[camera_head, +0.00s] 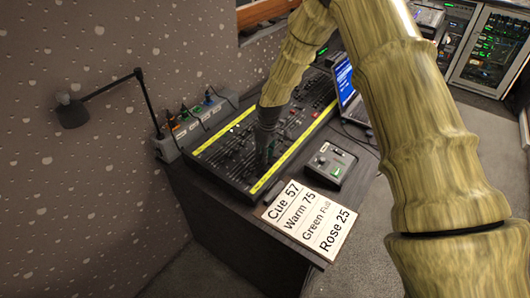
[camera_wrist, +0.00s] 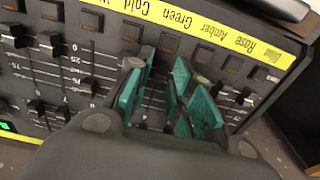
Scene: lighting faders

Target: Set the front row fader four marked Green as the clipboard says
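The clipboard (camera_head: 311,219) lies at the desk's front end and reads Cue 57, Warm 75, Green, with a smaller word that looks like Full, and Rose 25. The lighting desk (camera_head: 222,166) has a yellow label strip; in the wrist view this strip (camera_wrist: 215,30) shows Cold, Green, Amber and Rose. My gripper (camera_head: 264,158) is low over the near fader row. In the wrist view my gripper (camera_wrist: 160,97) has its teal-padded fingers apart, with scale marks visible between them, below the Green label. The fingers hide the green fader's knob, so its setting and any contact cannot be told.
Other fader knobs (camera_wrist: 50,43) stand close on the left, and more lie right of the fingers. A small grey box (camera_head: 330,165) and a laptop (camera_head: 348,92) sit right of the desk. A black lamp (camera_head: 72,112) juts from the left.

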